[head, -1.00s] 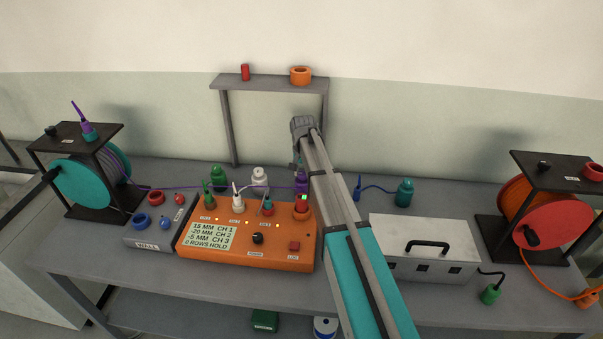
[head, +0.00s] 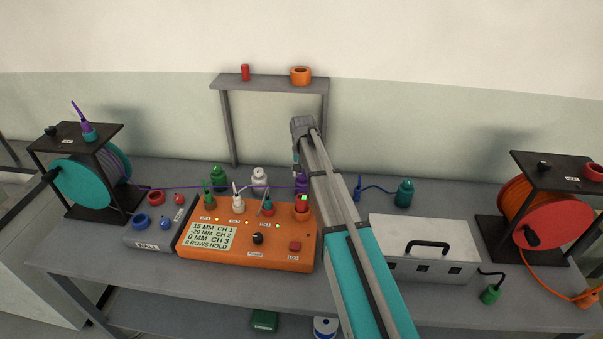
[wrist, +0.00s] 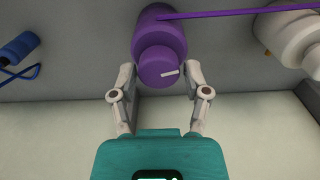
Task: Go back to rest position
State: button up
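My gripper (wrist: 161,72) points at a purple knob on a purple bottle-shaped fitting (wrist: 160,32) in the wrist view. One finger is on each side of the knob's near end, with a slim gap visible on both sides, so the gripper looks open. The knob carries a white mark, and a purple line runs off the fitting to the right. In the head view the purple fitting (head: 301,180) stands behind the orange control box (head: 240,262), partly hidden by my arm. My fingers are mostly hidden there.
A shelf stand (head: 222,86) with a red cylinder (head: 245,72) and an orange ring (head: 300,69) rises behind. A white fitting (head: 259,173) and a green one (head: 218,175) stand left of the purple one. A teal fitting (head: 404,193) and metal case (head: 423,236) are right.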

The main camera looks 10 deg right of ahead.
jog(key=shift+o, duration=0.7)
jog(key=shift+r, duration=0.1)
